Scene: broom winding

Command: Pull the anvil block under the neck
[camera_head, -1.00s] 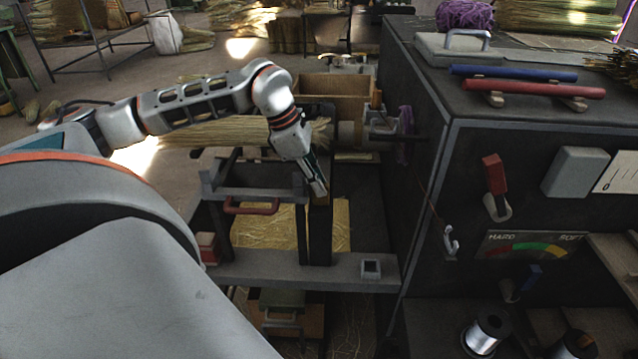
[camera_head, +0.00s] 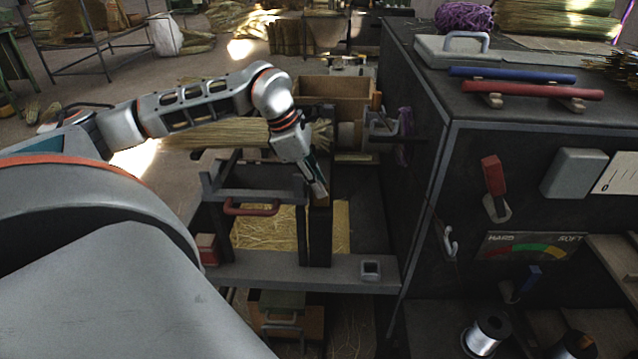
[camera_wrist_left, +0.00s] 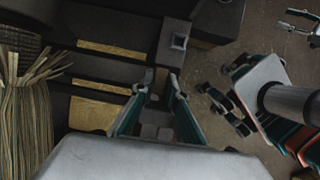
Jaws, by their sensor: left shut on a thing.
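The anvil block (camera_head: 320,200), with a brown top, stands on the dark rail of the low bench. My left gripper (camera_head: 319,188) comes down onto it from above and is shut on it. In the left wrist view the two fingers of the left gripper (camera_wrist_left: 155,88) sit either side of a dark grey shape, probably the block. My right gripper is not clearly identifiable.
A red-handled frame (camera_head: 250,208) stands left of the block, over a straw-covered tray (camera_head: 270,232). The dark cabinet (camera_head: 410,210) closes off the right side. A wooden box (camera_head: 335,90) is behind the neck. A small grey square fitting (camera_head: 370,269) sits on the front beam.

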